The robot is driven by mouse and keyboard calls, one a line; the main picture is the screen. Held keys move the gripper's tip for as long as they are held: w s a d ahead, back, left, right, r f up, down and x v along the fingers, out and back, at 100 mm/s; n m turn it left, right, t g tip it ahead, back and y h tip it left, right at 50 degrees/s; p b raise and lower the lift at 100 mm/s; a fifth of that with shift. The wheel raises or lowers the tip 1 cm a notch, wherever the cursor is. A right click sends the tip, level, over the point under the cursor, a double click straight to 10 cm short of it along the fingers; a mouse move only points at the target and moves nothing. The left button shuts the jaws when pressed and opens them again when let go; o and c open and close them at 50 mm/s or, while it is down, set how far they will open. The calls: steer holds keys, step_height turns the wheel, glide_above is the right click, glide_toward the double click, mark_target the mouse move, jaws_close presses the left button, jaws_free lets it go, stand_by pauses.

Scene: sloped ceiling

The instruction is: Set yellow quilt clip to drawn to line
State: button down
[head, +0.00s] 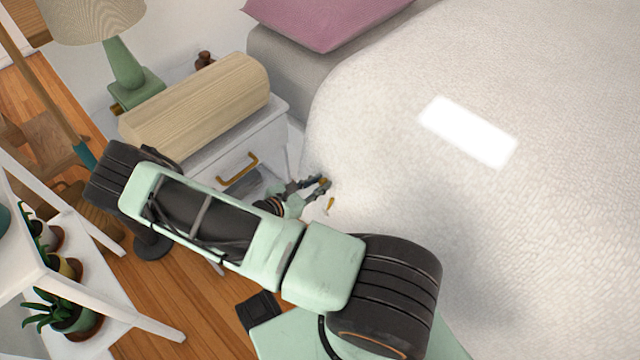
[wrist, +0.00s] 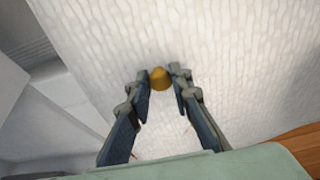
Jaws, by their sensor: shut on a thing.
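The yellow quilt clip (wrist: 160,78) is a small rounded tab against the white quilt (wrist: 215,60). In the wrist view it sits between the two fingertips of my gripper (wrist: 160,80), which is shut on it. In the head view my gripper (head: 318,185) is at the near left side of the bed, with a small yellow spot between its fingertips. Another small yellow piece (head: 330,205) shows just below the fingertips; I cannot tell what it belongs to. No drawn line can be made out on the quilt.
A white nightstand (head: 283,130) with a brass handle (head: 238,167) stands close left of my gripper, bearing a wooden box (head: 195,100) and a green lamp (head: 124,65). A white plant shelf (head: 130,310) is at lower left. The quilt to the right is clear, with a bright light patch.

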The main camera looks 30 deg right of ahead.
steer(key=shift+s+d, duration=0.1)
steer(key=shift+s, duration=0.25)
steer(key=c, duration=1.7)
jaws_free()
steer(key=shift+c, duration=0.2)
steer(key=shift+w, duration=0.1)
steer(key=shift+a+r, duration=0.15)
steer(key=shift+a, duration=0.35)
steer(key=v, duration=1.1)
steer(key=shift+r, duration=0.1)
